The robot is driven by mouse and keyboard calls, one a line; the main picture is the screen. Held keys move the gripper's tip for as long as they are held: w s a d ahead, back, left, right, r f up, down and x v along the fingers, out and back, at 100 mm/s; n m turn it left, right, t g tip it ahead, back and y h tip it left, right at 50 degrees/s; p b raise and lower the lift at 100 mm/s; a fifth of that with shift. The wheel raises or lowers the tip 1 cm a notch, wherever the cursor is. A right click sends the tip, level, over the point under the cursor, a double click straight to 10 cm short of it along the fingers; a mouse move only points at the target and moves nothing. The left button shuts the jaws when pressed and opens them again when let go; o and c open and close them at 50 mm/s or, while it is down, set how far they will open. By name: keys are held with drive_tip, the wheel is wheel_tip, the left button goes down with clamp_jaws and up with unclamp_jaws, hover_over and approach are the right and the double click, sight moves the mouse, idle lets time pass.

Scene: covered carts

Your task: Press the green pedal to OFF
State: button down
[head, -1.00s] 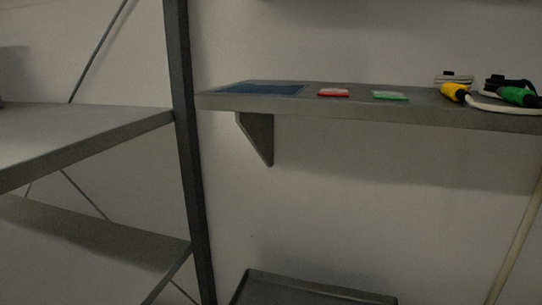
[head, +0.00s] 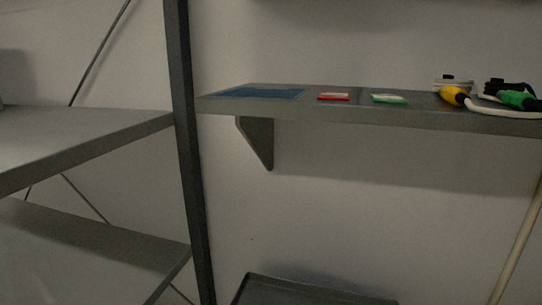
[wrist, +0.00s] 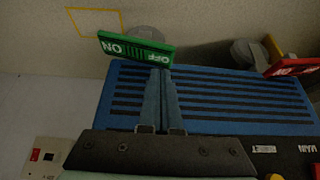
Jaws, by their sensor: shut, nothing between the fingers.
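The green pedal (wrist: 136,48) is in the upper left of the wrist view, with white ON and OFF lettering upside down. Its ON end is at the left and its OFF end at the right. My gripper (wrist: 160,74) is shut and empty, with its two blue-grey fingers side by side. The fingertips are at the lower edge of the OFF end. I cannot tell whether they touch it, or which end is pressed down. The head view shows neither the pedal nor my gripper.
In the wrist view, a red pedal (wrist: 293,67) is at the right, and a blue slotted surface (wrist: 235,98) lies behind the fingers. A dark panel with buttons (wrist: 285,160) is lower right. The head view shows a grey shelf (head: 330,115) with cables (head: 500,100).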

drive_tip(key=shift+f+b, duration=0.8)
drive_tip(key=shift+f, duration=0.35)
idle(0.6)
drive_tip(key=shift+r, duration=0.1)
wheel_tip(320, 180, up, 7)
drive_tip(key=p, duration=0.7)
drive_tip(key=shift+p, duration=0.35)
drive_tip(key=shift+s, duration=0.1)
